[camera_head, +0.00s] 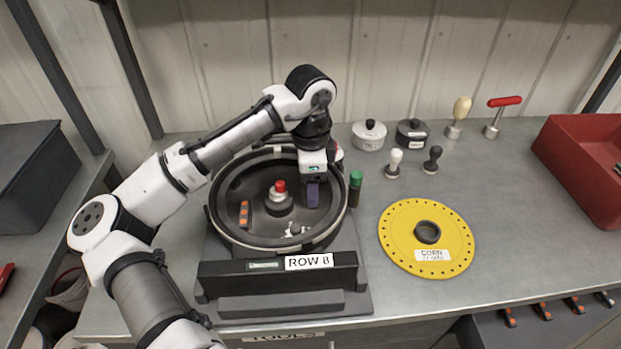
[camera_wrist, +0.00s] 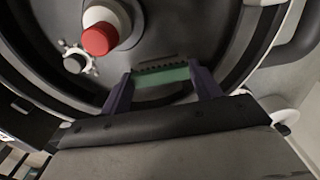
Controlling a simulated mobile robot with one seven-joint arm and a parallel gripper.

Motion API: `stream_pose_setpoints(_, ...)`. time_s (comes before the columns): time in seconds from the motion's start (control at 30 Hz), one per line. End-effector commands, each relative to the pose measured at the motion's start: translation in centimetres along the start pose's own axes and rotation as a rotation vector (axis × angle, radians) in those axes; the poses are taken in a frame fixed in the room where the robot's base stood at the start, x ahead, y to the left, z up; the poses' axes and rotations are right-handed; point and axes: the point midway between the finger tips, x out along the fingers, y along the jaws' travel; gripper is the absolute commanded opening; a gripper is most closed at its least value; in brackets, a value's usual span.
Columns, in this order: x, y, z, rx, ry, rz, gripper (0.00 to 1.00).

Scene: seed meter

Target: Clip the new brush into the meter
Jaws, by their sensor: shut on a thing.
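The meter (camera_head: 214,215) is a round black housing on a base labelled ROW 8, with its bowl open upward. A red-capped hub (camera_head: 280,187) stands at its centre and also shows in the wrist view (camera_wrist: 98,38). My gripper (camera_head: 312,205) reaches down inside the bowl, right of the hub. In the wrist view its purple fingers (camera_wrist: 160,86) are shut on a green brush (camera_wrist: 160,77) with dark bristles. The brush lies close to the bowl floor; I cannot tell whether it touches or is clipped in. Most of it is hidden in the head view.
An orange-and-dark part (camera_head: 244,214) and a small white toothed wheel (camera_head: 296,229) sit in the bowl. A green-capped bottle (camera_head: 355,188) stands close by the rim. A yellow CORN disc (camera_head: 400,245), knobs and a red bin (camera_head: 580,170) are to the right.

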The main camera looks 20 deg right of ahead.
Motion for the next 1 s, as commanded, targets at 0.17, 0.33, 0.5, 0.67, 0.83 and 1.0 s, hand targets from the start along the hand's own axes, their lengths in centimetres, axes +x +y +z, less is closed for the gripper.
stream_pose_setpoints(0.17, 0.15, 0.07, 0.0, 0.001, -0.002, 0.004, 0.41)
stream_pose_setpoints(0.33, 0.2, 0.08, 0.0, 0.001, -0.002, 0.005, 0.41)
stream_pose_setpoints(0.5, 0.48, 0.11, 0.01, 0.001, -0.002, 0.006, 0.41)
stream_pose_setpoints(0.67, 0.85, 0.18, 0.01, 0.002, -0.003, 0.01, 0.41)
stream_pose_setpoints(0.83, 0.99, 0.22, 0.02, 0.003, -0.005, 0.012, 0.41)
stream_pose_setpoints(1.0, 1.04, 0.26, 0.01, 0.003, -0.004, 0.014, 0.41)
